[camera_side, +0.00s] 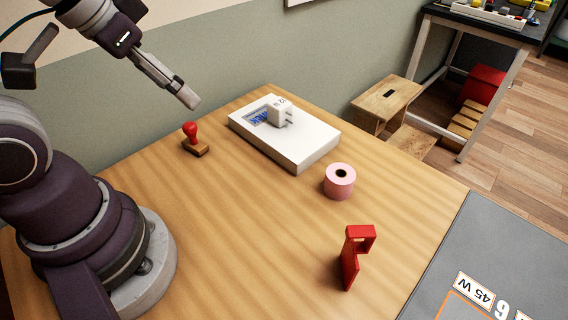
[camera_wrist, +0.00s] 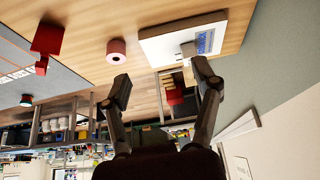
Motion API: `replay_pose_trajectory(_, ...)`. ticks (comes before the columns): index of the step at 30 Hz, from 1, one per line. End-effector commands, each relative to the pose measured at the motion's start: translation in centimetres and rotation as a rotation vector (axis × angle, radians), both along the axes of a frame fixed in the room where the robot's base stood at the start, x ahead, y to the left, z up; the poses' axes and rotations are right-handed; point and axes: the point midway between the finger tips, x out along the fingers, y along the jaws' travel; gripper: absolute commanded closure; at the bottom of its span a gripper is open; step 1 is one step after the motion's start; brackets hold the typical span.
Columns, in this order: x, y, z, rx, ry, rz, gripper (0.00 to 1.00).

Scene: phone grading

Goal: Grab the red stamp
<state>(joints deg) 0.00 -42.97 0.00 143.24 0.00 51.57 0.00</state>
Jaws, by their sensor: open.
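The red stamp (camera_side: 193,140) stands upright on the wooden table in the side view, with a round red handle on a brown wooden base. It does not show in the wrist view.
A white box (camera_side: 300,148) with a white charger (camera_side: 281,114) on it lies right of the stamp. A pink tape roll (camera_side: 340,183) and a red stand (camera_side: 352,258) are nearer the front. A grey mat (camera_side: 490,250) lies at right. The wood around the stamp is clear.

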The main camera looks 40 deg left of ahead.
Motion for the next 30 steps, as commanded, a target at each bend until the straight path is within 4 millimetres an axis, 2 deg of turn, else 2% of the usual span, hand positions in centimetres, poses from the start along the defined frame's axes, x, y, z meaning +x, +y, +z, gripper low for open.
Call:
replay_pose_trajectory(4,0.2,0.2,0.0,0.016,0.011,-0.026,0.36)
replay_pose_trajectory(7,1.5,1.2,-0.4,0.106,0.072,-0.179,0.36)
replay_pose_trajectory(11,4.2,4.4,-2.3,0.283,0.211,-0.560,0.36)
replay_pose_trajectory(15,6.2,8.8,-5.8,0.419,0.361,-1.018,0.36)
replay_pose_trajectory(18,6.5,11.3,-8.2,0.459,0.434,-1.283,0.36)
replay_pose_trajectory(21,6.5,12.7,-9.8,0.474,0.470,-1.447,0.36)
replay_pose_trajectory(24,6.4,13.3,-11.1,0.475,0.483,-1.514,0.36)
replay_pose_trajectory(30,6.4,13.7,-14.7,0.475,0.483,-1.520,0.36)
